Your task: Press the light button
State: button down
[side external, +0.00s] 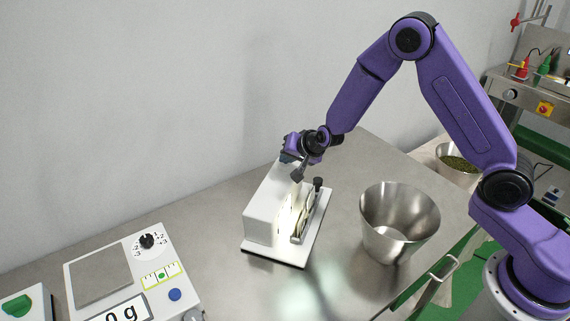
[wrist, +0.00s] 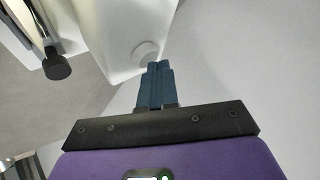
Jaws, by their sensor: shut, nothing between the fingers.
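A white sealer-like machine (side external: 263,205) stands on the metal table, with a bright glow on its right face beside an upright plate. In the wrist view its white body (wrist: 118,28) fills the top, with a round white button (wrist: 146,52) on it. My gripper (wrist: 156,67) is shut and empty, its dark blue fingertips at the button's lower right edge. Whether they touch it, I cannot tell. In the side view my gripper (side external: 286,157) is at the top back of the machine, and the button is hidden there.
A black-knobbed lever (wrist: 56,65) stands out from the machine's side. A steel bucket (side external: 399,222) stands to the machine's right. A white scale (side external: 130,275) is at the front left, with a green button box (side external: 20,305) beside it. A plain wall is behind.

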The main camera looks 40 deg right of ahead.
aim_at(287, 166)
jog(key=shift+r, duration=3.05)
jog(key=s+a+r+n+g+y, duration=0.1)
jog(key=s+a+r+n+g, duration=0.15)
jog(key=s, duration=0.45)
jog(key=s+a+r+n+g+y, duration=0.1)
jog(key=s+a+n, duration=0.1)
jog(key=s+n, duration=0.35)
jog(key=s+a+r+n+g+y, duration=0.1)
jog(key=s+a+n+g, duration=0.15)
jog(key=s, duration=0.65)
jog(key=s+d+r+n+g+h, duration=0.1)
jog(key=s+d+n, duration=0.4)
jog(key=s, duration=0.5)
jog(key=s+d+r+n+g+h, duration=0.1)
jog(key=s+d+n, duration=0.4)
jog(key=s, duration=0.6)
jog(key=shift+s+d+r+g+h, duration=0.25)
jog(key=shift+d+g+h, duration=0.25)
jog(key=shift+d+h, duration=0.4)
